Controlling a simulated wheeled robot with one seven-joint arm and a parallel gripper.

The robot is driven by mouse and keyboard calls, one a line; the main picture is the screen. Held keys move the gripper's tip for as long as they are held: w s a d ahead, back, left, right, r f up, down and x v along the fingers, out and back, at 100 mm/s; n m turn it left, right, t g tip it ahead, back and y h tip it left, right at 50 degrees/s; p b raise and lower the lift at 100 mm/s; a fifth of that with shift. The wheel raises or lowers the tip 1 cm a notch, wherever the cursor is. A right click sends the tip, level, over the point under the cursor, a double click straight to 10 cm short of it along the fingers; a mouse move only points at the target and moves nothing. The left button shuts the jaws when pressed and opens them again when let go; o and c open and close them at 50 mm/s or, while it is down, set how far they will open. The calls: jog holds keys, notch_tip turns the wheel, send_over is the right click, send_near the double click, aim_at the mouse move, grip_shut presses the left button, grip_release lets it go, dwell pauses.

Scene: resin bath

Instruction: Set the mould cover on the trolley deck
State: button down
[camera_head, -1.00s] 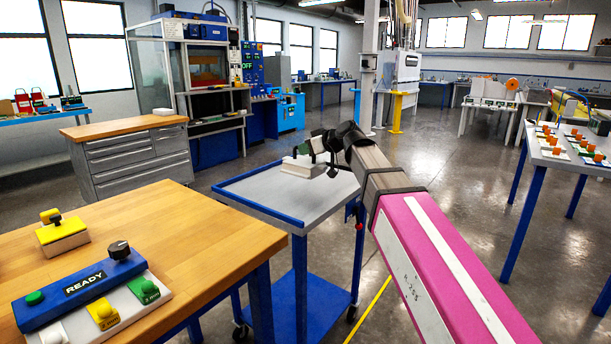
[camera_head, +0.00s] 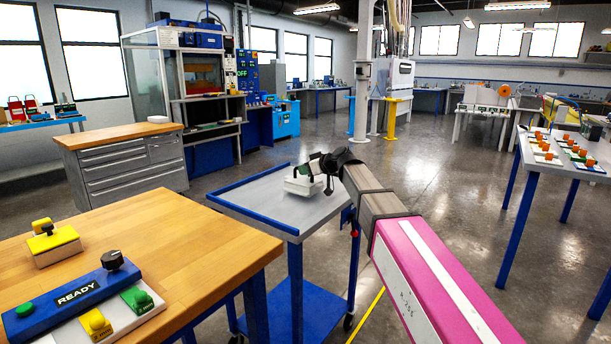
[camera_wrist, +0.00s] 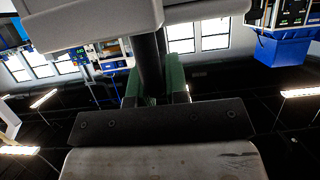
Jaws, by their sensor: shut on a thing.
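The mould cover (camera_head: 303,186) is a pale block with a dark handle, at the far part of the trolley deck (camera_head: 262,205). My gripper (camera_head: 321,172) is at its handle, from the right. In the wrist view, the green-padded fingers (camera_wrist: 157,88) are shut on the dark handle post, and the pale cover (camera_wrist: 90,22) fills the top of the picture. The cover looks roughly level in the head view. I cannot tell whether its underside touches the deck or hangs just above it.
The trolley deck has a raised blue rim and is bare toward its front. A wooden table (camera_head: 180,232) with a READY control box (camera_head: 75,298) and a yellow-topped block (camera_head: 52,245) stands at the near left. A grey drawer cabinet (camera_head: 125,172) stands behind.

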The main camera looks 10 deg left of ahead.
jog(key=shift+f, duration=0.9)
jog(key=shift+f, duration=0.1)
jog(key=c, duration=1.1)
grip_release()
jog(key=v, duration=1.2)
jog(key=s+d+f+m+h, duration=0.1)
jog(key=d+f+m+h, duration=0.1)
jog(key=d+f, duration=0.35)
jog(key=s+d+f+m+h, duration=0.1)
jog(key=d+f+m+h, duration=0.15)
jog(key=f, duration=0.55)
jog(key=s+d+f+m+g+h, duration=0.1)
jog(key=s+d+f+m+h, duration=0.1)
jog(key=s+d+f, duration=0.4)
jog(key=s+d+f+m+g+h, duration=0.2)
jog(key=s+d+f, duration=0.4)
jog(key=d+f, duration=0.5)
jog(key=s+d+f+m+g+h, duration=0.2)
jog(key=s+d+f+m+h, duration=0.2)
jog(key=d+f, duration=0.5)
jog(key=shift+s+f+m, duration=0.1)
jog(key=shift+s+m, duration=0.15)
jog(key=shift+s, duration=0.4)
jog(key=shift+s+f+m, duration=0.15)
jog(key=shift+s+m, duration=0.05)
jog(key=shift+s, duration=0.45)
